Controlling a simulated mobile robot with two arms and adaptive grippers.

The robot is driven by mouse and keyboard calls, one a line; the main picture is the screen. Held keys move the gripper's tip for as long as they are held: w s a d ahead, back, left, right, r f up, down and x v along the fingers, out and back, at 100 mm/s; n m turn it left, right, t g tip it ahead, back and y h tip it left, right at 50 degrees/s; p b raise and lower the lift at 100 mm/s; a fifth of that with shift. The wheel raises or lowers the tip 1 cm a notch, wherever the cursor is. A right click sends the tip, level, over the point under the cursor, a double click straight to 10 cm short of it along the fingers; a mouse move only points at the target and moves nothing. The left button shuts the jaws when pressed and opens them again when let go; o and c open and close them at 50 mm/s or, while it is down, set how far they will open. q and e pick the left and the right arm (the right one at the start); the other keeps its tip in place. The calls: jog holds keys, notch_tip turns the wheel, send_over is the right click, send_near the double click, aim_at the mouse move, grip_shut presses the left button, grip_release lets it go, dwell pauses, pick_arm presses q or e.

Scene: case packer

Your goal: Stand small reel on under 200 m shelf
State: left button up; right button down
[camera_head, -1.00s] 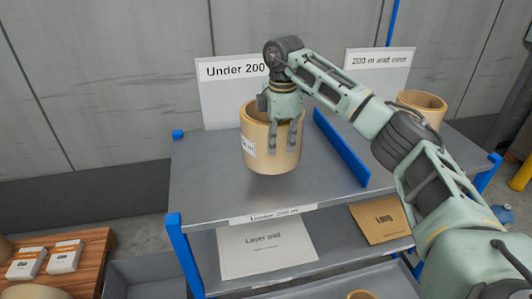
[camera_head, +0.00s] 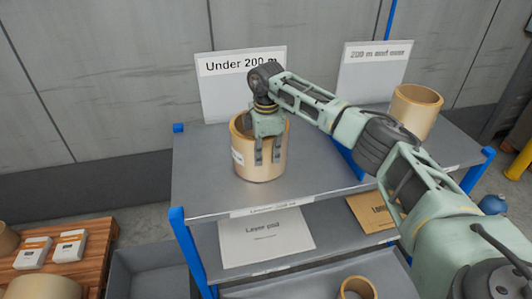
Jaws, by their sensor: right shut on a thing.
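The small reel (camera_head: 258,171) is a tan, hollow roll with a white label on its side. It is upright at the left part of the grey top shelf (camera_head: 205,195), in front of the sign "Under 200 m" (camera_head: 240,65). Its base looks at or very near the shelf surface; I cannot tell whether it touches. My right gripper (camera_head: 268,158) points down and is shut on the reel's near wall, with its fingers showing on the outside. My left gripper is not in view.
A blue divider (camera_head: 345,162) splits the shelf. Another tan reel (camera_head: 414,112) stands right of it by the sign "200 m and over" (camera_head: 376,54). A layer pad (camera_head: 265,238) lies on the lower shelf. A wooden pallet (camera_head: 92,238) with reels and boxes is at left.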

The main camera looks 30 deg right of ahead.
jog(key=shift+w, duration=0.1)
jog(key=c, duration=1.8)
grip_release()
jog(key=r+b, duration=0.2)
jog(key=r, duration=0.3)
jog(key=r+b, duration=0.2)
jog(key=r, duration=0.3)
jog(key=shift+s+r+b, duration=0.2)
jog(key=shift+r+b, duration=0.15)
jog(key=shift+r, duration=0.75)
jog(key=shift+s+f, duration=0.15)
